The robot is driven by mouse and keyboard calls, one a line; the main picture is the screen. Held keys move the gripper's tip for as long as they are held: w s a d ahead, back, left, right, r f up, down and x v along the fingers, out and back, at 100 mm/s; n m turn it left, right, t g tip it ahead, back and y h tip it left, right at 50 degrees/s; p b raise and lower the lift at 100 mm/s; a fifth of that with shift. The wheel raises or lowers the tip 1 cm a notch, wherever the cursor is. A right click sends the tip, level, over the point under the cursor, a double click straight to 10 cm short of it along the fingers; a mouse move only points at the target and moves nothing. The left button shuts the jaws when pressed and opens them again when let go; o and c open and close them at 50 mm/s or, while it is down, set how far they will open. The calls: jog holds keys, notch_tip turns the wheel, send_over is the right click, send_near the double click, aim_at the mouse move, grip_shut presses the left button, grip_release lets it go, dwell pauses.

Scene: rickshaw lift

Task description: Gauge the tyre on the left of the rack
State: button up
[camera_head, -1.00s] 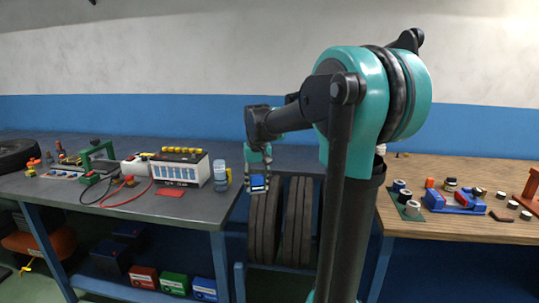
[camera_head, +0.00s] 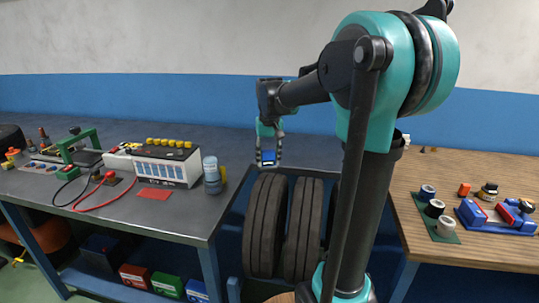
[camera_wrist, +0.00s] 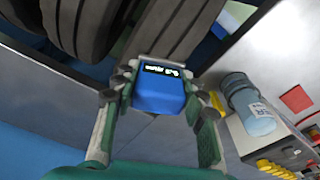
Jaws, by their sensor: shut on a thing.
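My gripper (camera_head: 269,150) is shut on a small blue gauge (camera_head: 268,157) with a dark display. The gauge (camera_wrist: 160,88) sits between the two fingers in the wrist view, its display lit with small characters too blurred to read. The left tyre (camera_head: 266,225) stands upright in the blue rack (camera_head: 235,285), with a second tyre (camera_head: 302,230) to its right. In the head view the gauge is just above the top of the left tyre. In the wrist view a tyre tread (camera_wrist: 178,35) lies right behind the gauge; I cannot tell whether they touch.
A grey bench (camera_head: 120,210) on the left carries a white battery pack with yellow caps (camera_head: 168,163), a blue-grey bottle (camera_head: 211,176) and red and black leads. A wooden bench (camera_head: 415,205) on the right holds rolls and a blue tool (camera_head: 497,215). My arm hides part of the rack.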

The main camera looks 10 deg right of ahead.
aim_at(269, 166)
jog(key=shift+f, duration=2.6)
jog(key=shift+s+f, duration=0.1)
jog(key=shift+f, duration=0.55)
jog(key=shift+r, duration=0.1)
jog(key=shift+r, duration=3.45)
